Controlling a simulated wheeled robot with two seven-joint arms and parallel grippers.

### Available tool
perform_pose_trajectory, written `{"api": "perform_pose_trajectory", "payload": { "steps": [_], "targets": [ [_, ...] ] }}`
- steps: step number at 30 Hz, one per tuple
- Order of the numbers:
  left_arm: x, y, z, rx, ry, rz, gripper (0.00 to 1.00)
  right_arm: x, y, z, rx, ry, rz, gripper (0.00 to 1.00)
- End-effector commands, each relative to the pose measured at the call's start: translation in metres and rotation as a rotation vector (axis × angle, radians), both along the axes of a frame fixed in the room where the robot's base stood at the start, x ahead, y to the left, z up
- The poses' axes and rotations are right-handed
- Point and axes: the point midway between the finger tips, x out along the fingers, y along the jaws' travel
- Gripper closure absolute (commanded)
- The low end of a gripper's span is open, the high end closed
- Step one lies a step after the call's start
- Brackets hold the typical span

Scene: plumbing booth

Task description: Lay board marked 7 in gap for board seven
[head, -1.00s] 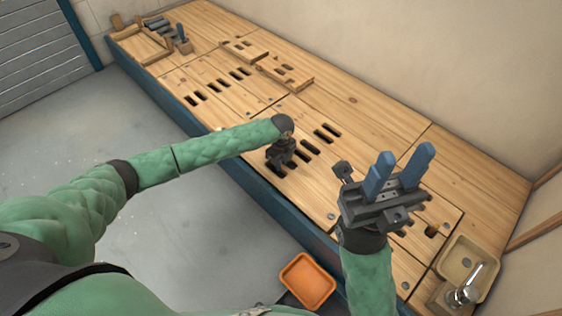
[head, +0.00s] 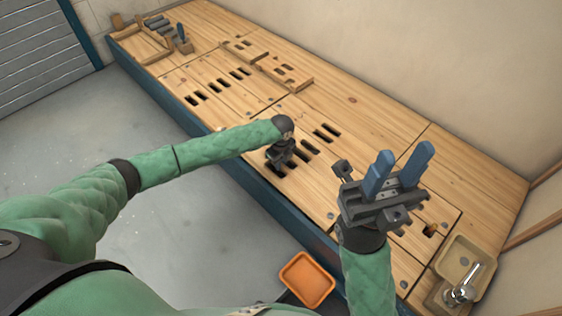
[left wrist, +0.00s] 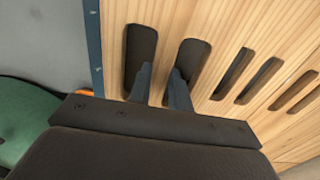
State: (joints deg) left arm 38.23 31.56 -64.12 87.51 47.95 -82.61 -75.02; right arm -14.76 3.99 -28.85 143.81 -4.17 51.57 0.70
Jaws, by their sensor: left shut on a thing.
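A pale wooden board (head: 318,180) with dark slots lies in the bench top under my left gripper (head: 279,160). The left wrist view shows my left gripper's blue fingers (left wrist: 160,82) in two neighbouring slots, shut on the wooden strip between them (left wrist: 165,50). The board looks level with the wood around it. I cannot read a number on any board, so I cannot tell which is marked 7. No open gap for board seven can be made out. My right gripper (head: 398,168) is raised over the right part of the bench, fingers apart and empty.
Two smaller slotted wooden pieces (head: 285,74) lie on the bench towards the back. A basin with a tap (head: 466,262) is at the right. An orange tray (head: 307,280) stands below the front edge.

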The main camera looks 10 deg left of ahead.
Motion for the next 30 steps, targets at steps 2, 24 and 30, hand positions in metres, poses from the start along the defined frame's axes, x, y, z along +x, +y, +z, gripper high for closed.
{"api": "perform_pose_trajectory", "payload": {
  "steps": [2, 24, 30],
  "targets": [
    [0.001, 0.0, 0.002, -0.001, -0.001, 0.0, 1.0, 0.0, 0.0, 0.003, 0.0, -0.003, 0.0, 0.64],
    [0.001, 0.0, -0.006, -0.001, -0.001, 0.0, 1.0, -0.001, 0.0, 0.0, 0.0, 0.009, 0.0, 0.64],
    [0.0, 0.0, -0.01, -0.001, -0.001, 0.0, 1.0, 0.0, 0.0, 0.002, 0.0, 0.006, 0.0, 0.64]
  ]
}}
